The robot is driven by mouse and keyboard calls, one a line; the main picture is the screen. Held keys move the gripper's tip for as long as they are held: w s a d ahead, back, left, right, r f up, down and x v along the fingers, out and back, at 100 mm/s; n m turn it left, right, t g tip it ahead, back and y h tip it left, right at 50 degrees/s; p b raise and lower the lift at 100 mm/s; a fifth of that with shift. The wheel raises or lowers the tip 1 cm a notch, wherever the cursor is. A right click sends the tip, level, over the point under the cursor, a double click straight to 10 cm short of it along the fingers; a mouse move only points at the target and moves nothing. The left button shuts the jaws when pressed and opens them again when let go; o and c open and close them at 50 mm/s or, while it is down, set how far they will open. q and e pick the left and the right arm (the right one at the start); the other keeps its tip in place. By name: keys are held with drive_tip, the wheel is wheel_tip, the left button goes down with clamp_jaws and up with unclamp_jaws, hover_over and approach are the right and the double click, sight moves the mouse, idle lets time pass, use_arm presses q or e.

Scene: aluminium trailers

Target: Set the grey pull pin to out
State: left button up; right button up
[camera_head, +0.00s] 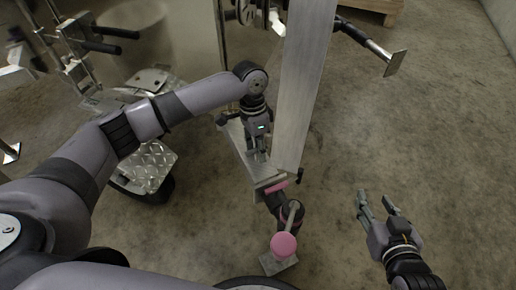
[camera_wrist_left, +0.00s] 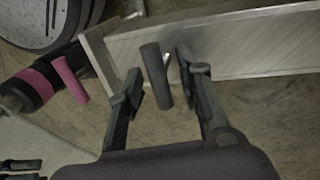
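The grey pull pin (camera_wrist_left: 157,78) is a dark grey cylindrical handle beside the trailer's metal beam (camera_wrist_left: 235,45). In the left wrist view it sits between the two fingers of my left gripper (camera_wrist_left: 160,66). The fingers are apart, one on each side of the pin; I cannot tell if either touches it. In the head view my left gripper (camera_head: 258,148) points down at the beam end, and the pin is not clear there. My right gripper (camera_head: 376,205) is open and empty above the floor at the right.
A pink handle (camera_wrist_left: 70,80) is left of the pin in the wrist view. In the head view a pink knob (camera_head: 283,245) tops the coupling part near the beam end. A tall aluminium beam (camera_head: 303,80) rises beside my left gripper.

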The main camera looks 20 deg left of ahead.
use_arm(q)
clamp_jaws()
idle(0.6)
